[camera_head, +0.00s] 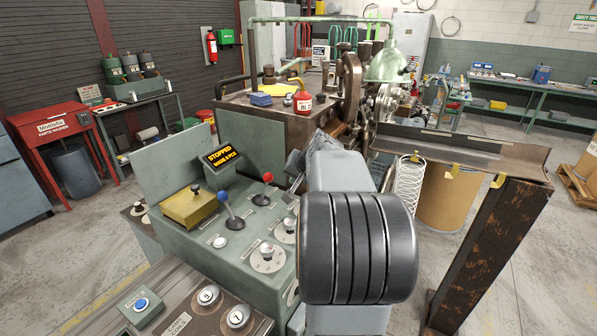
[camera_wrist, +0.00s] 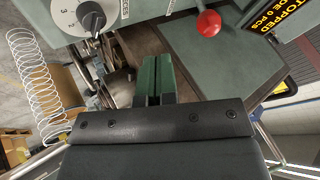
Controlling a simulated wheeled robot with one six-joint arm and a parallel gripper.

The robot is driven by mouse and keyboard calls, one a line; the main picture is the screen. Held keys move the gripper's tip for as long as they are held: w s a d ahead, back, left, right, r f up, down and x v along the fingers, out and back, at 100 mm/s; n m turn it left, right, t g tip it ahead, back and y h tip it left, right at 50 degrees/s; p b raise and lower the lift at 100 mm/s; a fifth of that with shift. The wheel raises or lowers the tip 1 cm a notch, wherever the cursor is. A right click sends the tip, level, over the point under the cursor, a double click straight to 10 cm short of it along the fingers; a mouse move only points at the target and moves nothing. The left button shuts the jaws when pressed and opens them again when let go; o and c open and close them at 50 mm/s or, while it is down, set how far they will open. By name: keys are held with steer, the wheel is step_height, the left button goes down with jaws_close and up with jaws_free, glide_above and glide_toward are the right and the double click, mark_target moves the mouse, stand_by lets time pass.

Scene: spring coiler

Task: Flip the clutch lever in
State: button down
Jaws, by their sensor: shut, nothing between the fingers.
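Two levers stand on the green control panel (camera_head: 220,255): a red-knobbed lever (camera_head: 265,186) and a blue-knobbed lever (camera_head: 232,217). Their labels are too small to read, so I cannot tell which is the clutch lever. The red knob also shows at the top of the wrist view (camera_wrist: 208,24), to the right of my fingers and apart from them. In the head view my arm hides most of the gripper. A display (camera_head: 220,157) reads "STOPPED".
A yellow box (camera_head: 190,206) with a black knob sits left of the levers. Dials (camera_head: 267,257) lie in front of them. The coiling machine (camera_head: 352,85) stands behind. A wire spring coil (camera_head: 409,182) and a rusty chute (camera_head: 460,150) are on the right.

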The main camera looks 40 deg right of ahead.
steer(key=w+a+f+p, duration=0.1)
steer(key=w+f+p, duration=0.1)
steer(key=w, duration=0.4)
steer(key=shift+w+a+f+p, duration=0.2)
steer(key=shift+f+p, duration=0.1)
steer(key=shift+f, duration=0.25)
steer(key=shift+w+d+r, duration=0.1)
steer(key=shift+r, duration=0.05)
